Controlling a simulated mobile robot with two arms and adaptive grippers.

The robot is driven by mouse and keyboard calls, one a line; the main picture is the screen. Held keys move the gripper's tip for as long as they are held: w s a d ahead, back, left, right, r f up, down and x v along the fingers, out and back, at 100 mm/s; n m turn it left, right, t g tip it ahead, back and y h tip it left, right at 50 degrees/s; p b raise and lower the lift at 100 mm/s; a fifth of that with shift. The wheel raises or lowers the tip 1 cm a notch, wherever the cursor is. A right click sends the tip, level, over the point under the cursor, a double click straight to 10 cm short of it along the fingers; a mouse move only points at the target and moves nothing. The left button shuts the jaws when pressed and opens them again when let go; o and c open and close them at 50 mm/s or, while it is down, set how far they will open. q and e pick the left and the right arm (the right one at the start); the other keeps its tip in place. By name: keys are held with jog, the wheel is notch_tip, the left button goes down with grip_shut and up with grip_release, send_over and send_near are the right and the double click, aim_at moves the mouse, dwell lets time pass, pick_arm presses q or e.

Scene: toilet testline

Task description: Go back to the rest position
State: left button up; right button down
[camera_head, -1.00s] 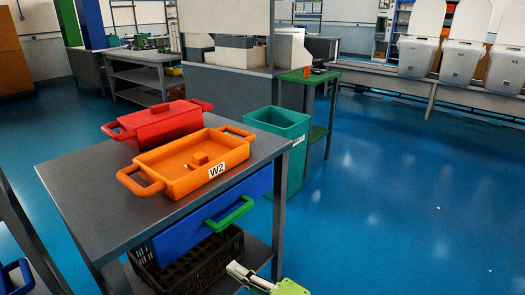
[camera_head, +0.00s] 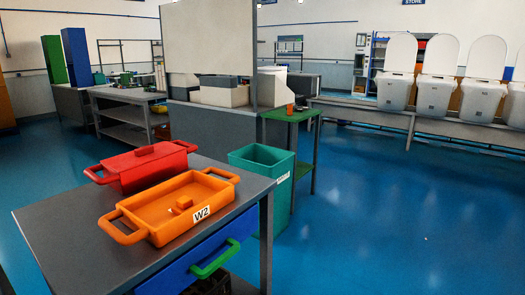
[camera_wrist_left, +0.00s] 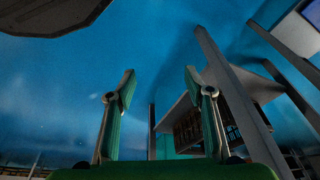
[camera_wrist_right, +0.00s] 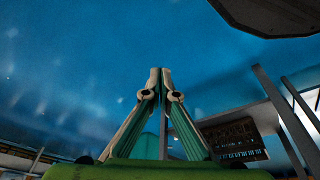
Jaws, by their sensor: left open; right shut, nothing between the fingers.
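My left gripper (camera_wrist_left: 158,90) shows in the left wrist view with its two green-padded fingers spread apart and nothing between them. Blue floor and the table's legs and underside lie beyond it. My right gripper (camera_wrist_right: 160,75) shows in the right wrist view with its fingertips together and nothing held. Beyond it are blue floor and, to the right, a dark crate (camera_wrist_right: 235,140) under the table. Neither gripper is in the head view.
A grey table (camera_head: 65,225) stands close in front, bearing an orange tray (camera_head: 165,222) marked W2 and a red lidded box (camera_head: 135,175). A blue drawer (camera_head: 185,272) with a green handle is below. A green bin (camera_head: 262,172) stands behind it. Floor at right is clear.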

pick_arm(q)
jog(key=s+f+g+p, duration=0.1)
jog(key=s+f+p, duration=0.5)
jog(key=f+p, duration=0.45)
pick_arm(e)
jog(key=s+f+g, duration=0.1)
jog(key=s+f, duration=0.5)
jog(key=f, duration=0.5)
pick_arm(q)
jog(key=s+a+f+p, duration=0.1)
jog(key=s+f+p, duration=0.1)
jog(key=s+p, duration=0.2)
jog(key=s+a+f+g+p, duration=0.1)
jog(key=s+p, duration=0.3)
jog(key=s, duration=0.6)
jog(key=shift+s+a+f, duration=0.2)
jog(key=shift+a+f, duration=0.3)
jog(key=shift+a, duration=0.15)
pick_arm(e)
jog(key=s+d+f, duration=0.1)
jog(key=s, duration=0.6)
jog(key=s+d+f+g, duration=0.1)
jog(key=s+d+f, duration=0.1)
jog(key=s, duration=0.5)
jog(key=shift+s+f, duration=0.15)
jog(key=shift+f, duration=0.1)
